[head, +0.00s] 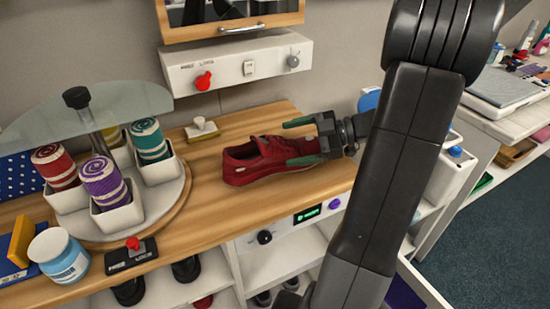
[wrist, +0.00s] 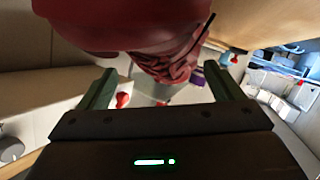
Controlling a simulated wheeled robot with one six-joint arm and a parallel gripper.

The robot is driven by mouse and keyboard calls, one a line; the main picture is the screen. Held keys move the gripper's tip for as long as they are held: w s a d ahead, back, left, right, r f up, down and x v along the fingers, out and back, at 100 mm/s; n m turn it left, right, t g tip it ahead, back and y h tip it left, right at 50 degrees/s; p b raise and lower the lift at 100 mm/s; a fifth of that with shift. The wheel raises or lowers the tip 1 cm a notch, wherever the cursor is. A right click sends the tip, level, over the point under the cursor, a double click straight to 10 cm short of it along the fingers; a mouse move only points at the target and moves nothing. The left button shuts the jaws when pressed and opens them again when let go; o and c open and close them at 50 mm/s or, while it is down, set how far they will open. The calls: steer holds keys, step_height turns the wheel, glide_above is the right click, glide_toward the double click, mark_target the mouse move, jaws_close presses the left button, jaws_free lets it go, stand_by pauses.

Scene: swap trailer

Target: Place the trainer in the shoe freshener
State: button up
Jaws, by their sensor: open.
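The red trainer (head: 262,160) rests on the wooden counter (head: 215,217) in the head view. My gripper (head: 301,141) is open at the trainer's right end, one green finger on the far side and one on the near side. In the wrist view the trainer (wrist: 130,22) fills the top, its laced part reaching toward the space between the open fingers (wrist: 159,73). I cannot tell whether either finger touches it. A panel with a green display (head: 308,213) sits under the counter's front edge; I cannot tell whether it belongs to the shoe freshener.
A round carousel (head: 160,215) with rolled towels in white cups stands left of the trainer. A white-handled block (head: 202,130) lies behind it. A blue-white jar (head: 58,257) stands at front left. A wall panel with a red knob (head: 237,65) hangs above. Bare counter lies before the trainer.

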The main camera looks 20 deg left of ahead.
mark_target(275, 150)
steer(key=shift+x, duration=1.5)
steer(key=shift+d+f, duration=0.1)
steer(key=shift+c, duration=0.2)
steer(key=shift+w, duration=0.1)
steer(key=c, duration=1.3)
